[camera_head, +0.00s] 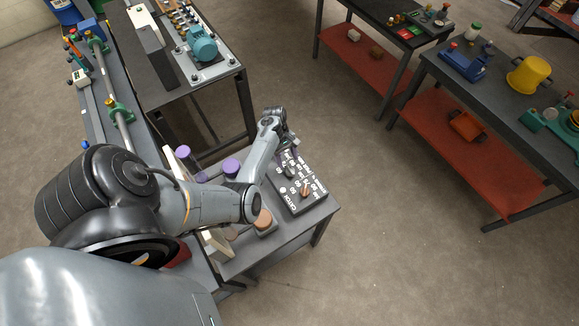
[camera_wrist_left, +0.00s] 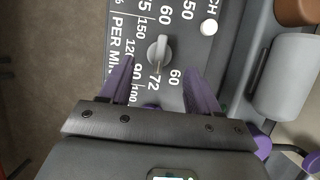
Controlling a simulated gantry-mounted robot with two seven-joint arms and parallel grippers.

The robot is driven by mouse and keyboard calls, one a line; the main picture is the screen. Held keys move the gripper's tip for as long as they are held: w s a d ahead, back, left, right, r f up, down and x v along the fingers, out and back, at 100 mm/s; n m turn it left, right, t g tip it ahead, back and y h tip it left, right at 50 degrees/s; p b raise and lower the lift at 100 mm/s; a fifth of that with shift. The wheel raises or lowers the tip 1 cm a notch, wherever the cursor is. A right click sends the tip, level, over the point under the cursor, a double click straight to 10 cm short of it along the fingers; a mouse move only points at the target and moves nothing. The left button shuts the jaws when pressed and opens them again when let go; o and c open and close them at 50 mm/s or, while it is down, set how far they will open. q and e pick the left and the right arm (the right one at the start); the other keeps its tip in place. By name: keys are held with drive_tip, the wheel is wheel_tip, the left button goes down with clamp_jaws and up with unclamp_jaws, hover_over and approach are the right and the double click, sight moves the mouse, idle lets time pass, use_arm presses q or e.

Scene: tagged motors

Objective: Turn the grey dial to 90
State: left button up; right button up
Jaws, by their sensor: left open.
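The black control panel (camera_head: 313,203) with white printing lies on a small grey table. Its grey dial (camera_wrist_left: 158,50) shows in the left wrist view, ringed by numbers including 60, 72, 90, 120 and 150. In the head view the left gripper (camera_head: 289,146) is over the panel's far end. The right gripper is out of view.
A copper-coloured dial (camera_head: 305,190) sits on the same panel. A white round button (camera_wrist_left: 208,27) is close to the grey dial. A brown disc (camera_head: 264,219) and purple round-topped pieces (camera_head: 231,166) stand beside the panel. Floor is open to the right.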

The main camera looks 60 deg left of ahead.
sight(290, 168)
use_arm(q)
drive_tip(key=shift+x, duration=2.6)
drive_tip(key=c, duration=1)
drive_tip(key=shift+m, duration=0.4)
drive_tip(key=m+g, duration=0.1)
drive_tip(key=m, duration=0.2)
drive_tip(key=shift+a+g, duration=0.1)
drive_tip(key=shift+g, duration=0.2)
drive_tip(key=m+g, duration=0.1)
drive_tip(key=m, duration=0.3)
drive_tip(key=shift+w+y+p, duration=0.15)
drive_tip(key=shift+y+p, duration=0.25)
drive_tip(key=shift+m+g, duration=0.3)
drive_tip(key=shift+m, duration=0.2)
